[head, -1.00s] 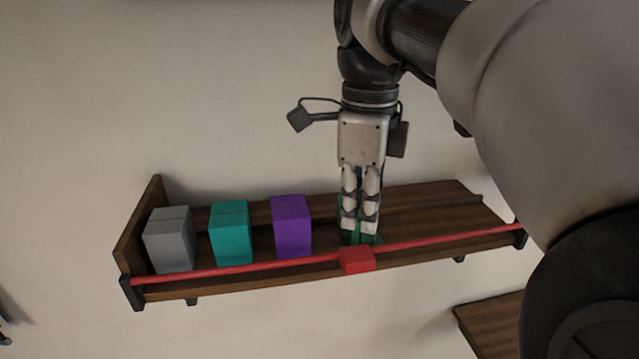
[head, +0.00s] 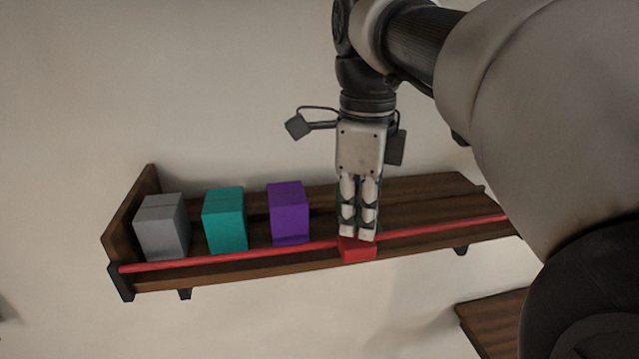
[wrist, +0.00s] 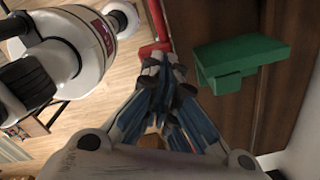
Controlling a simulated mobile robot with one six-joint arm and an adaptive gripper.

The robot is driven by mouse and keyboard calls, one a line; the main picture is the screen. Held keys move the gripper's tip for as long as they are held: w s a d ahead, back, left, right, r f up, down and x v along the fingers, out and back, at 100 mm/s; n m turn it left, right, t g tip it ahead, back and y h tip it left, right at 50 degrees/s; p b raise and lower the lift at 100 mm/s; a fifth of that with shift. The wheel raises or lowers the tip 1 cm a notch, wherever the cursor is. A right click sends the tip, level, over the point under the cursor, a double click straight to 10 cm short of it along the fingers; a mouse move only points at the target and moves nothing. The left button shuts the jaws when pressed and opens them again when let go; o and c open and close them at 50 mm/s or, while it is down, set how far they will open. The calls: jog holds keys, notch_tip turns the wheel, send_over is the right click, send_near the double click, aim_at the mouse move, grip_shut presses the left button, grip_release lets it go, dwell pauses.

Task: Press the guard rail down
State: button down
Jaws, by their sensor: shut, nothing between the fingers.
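The guard rail (head: 220,256) is a thin red bar along the front edge of the wooden shelf, with a red block-shaped tab (head: 358,253) near its middle. In the wrist view the red tab (wrist: 152,50) shows just beyond the fingertips. My gripper (head: 358,237) points down, shut and empty, with its fingertips over the tab's upper part. I cannot tell whether they touch it. It also shows shut in the wrist view (wrist: 160,72). The rail runs level with the lower fronts of the blocks on the shelf.
A grey block (head: 162,228), a teal block (head: 225,222) and a purple block (head: 289,215) stand on the shelf (head: 430,205) left of my gripper. A green block (wrist: 240,55), mostly hidden in the head view, is close behind the gripper. Another wooden surface (head: 490,318) is at lower right.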

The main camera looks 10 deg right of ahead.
aim_at(357, 240)
jog(key=shift+f+b, duration=2)
jog(key=shift+f, duration=0.9)
jog(key=shift+r, duration=0.1)
notch_tip(357, 240, up, 9)
jog(key=p, duration=0.9)
jog(key=s+f+n+t, duration=0.6)
jog(key=s+f+n, duration=0.6)
jog(key=n, duration=1.2)
jog(key=s+f+g+b, duration=0.1)
jog(key=s+f+b, duration=0.2)
jog(key=f+b, duration=2.9)
notch_tip(357, 240, down, 2)
jog(key=shift+f, duration=0.1)
